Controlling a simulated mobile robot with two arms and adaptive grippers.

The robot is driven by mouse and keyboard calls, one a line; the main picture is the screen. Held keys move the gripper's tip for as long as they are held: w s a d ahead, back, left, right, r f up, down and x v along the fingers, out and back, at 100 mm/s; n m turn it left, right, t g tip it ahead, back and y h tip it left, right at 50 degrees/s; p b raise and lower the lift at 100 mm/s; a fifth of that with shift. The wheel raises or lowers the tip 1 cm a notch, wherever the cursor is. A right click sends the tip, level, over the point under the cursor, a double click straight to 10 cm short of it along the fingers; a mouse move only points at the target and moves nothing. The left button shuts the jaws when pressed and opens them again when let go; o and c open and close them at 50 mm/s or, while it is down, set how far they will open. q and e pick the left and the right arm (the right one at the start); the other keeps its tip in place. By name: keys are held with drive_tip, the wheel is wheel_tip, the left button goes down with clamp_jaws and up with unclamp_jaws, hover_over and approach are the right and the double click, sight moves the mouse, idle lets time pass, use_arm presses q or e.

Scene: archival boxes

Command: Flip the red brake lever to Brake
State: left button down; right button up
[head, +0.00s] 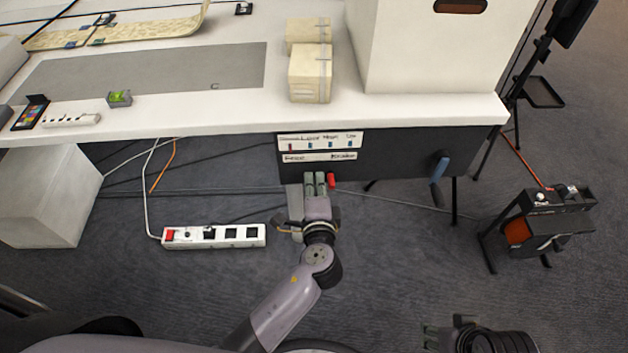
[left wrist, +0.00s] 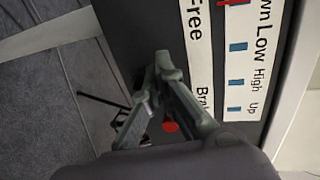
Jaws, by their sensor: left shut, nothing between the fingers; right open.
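In the left wrist view, the red knob (left wrist: 170,127) shows beside the shut fingers (left wrist: 163,62), near the "Brake" word, and the rest of the lever is hidden. My right gripper (head: 432,336) is open at the bottom of the head view, away from the panel.
A label strip with a red mark and several blue marks (head: 320,141) sits above. A blue-handled crank (head: 438,180) hangs to the right. Cream boxes (head: 310,75) and a large white box (head: 430,50) stand on the table. A power strip (head: 213,236) lies on the floor.

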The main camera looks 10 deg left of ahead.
use_arm(q)
drive_tip(key=s, duration=0.7)
drive_tip(key=shift+s, duration=0.15)
use_arm(e)
drive_tip(key=shift+w+a+r, duration=0.1)
drive_tip(key=shift+r, duration=0.2)
drive_tip(key=shift+w+r, duration=0.1)
idle(0.3)
